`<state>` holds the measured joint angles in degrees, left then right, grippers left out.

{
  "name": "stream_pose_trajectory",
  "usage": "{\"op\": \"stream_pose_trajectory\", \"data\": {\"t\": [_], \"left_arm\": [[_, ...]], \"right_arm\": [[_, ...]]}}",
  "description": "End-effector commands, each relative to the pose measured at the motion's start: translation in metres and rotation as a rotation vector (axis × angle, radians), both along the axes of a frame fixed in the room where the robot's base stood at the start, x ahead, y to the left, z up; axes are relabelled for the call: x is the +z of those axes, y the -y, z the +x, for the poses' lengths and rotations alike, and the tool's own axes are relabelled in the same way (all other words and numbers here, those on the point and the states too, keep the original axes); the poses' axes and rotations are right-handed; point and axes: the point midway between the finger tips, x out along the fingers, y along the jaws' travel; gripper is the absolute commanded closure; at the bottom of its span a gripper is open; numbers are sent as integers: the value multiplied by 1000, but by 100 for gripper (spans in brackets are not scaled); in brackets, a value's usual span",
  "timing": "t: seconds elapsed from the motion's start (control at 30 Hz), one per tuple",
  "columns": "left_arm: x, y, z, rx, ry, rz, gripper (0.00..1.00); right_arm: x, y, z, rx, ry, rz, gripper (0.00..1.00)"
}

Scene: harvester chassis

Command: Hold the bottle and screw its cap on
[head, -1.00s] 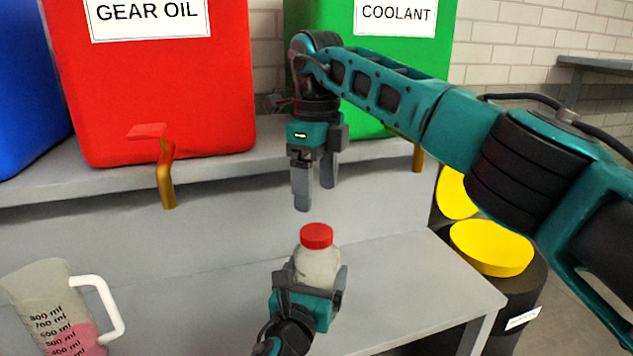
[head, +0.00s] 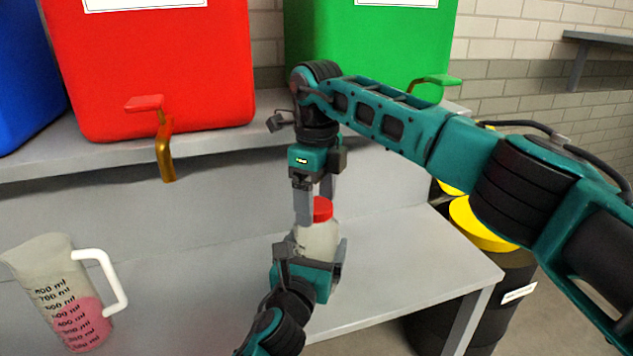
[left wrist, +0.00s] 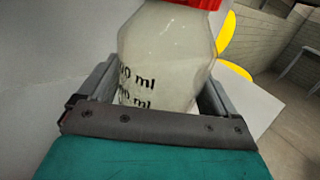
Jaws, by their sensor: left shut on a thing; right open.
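The bottle (head: 318,240) is pale and translucent, with a red cap (head: 322,208) on its top. My left gripper (head: 312,262) is shut around the bottle's body and holds it upright above the grey bench. In the left wrist view the bottle (left wrist: 165,60) stands between the two fingers, with black ml marks on its side and the red cap (left wrist: 195,4) cut by the top edge. My right gripper (head: 315,205) points down from above, open, its fingers around the cap. One finger hides the cap's left part. I cannot tell whether the fingers touch it.
A jug (head: 62,290) with pink liquid and a white handle stands on the bench (head: 410,265) at the left. Red (head: 150,70) and green (head: 370,45) containers with taps stand on the shelf behind. Yellow-topped drums (head: 480,225) stand right of the bench.

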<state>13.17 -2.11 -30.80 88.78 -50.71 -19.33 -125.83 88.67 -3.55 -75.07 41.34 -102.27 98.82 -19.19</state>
Motion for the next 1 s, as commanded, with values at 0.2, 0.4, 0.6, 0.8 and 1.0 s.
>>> {"op": "stream_pose_trajectory", "data": {"t": [0.2, 0.4, 0.6, 0.8, 1.0], "left_arm": [[-1, 0, 0, 0, -2, 1, 94], [-1, 0, 0, 0, -2, 1, 94], [-1, 0, 0, 0, -2, 1, 94], [-1, 0, 0, 0, -2, 1, 94], [-1, 0, 0, 0, -2, 1, 94]], "right_arm": [[-2, 0, 0, 0, 1, 0, 20], [-2, 0, 0, 0, 0, 0, 31], [-2, 0, 0, 0, 0, 0, 50], [-2, 0, 0, 0, 0, 0, 69], [-2, 0, 0, -3, 0, 0, 78]]}}
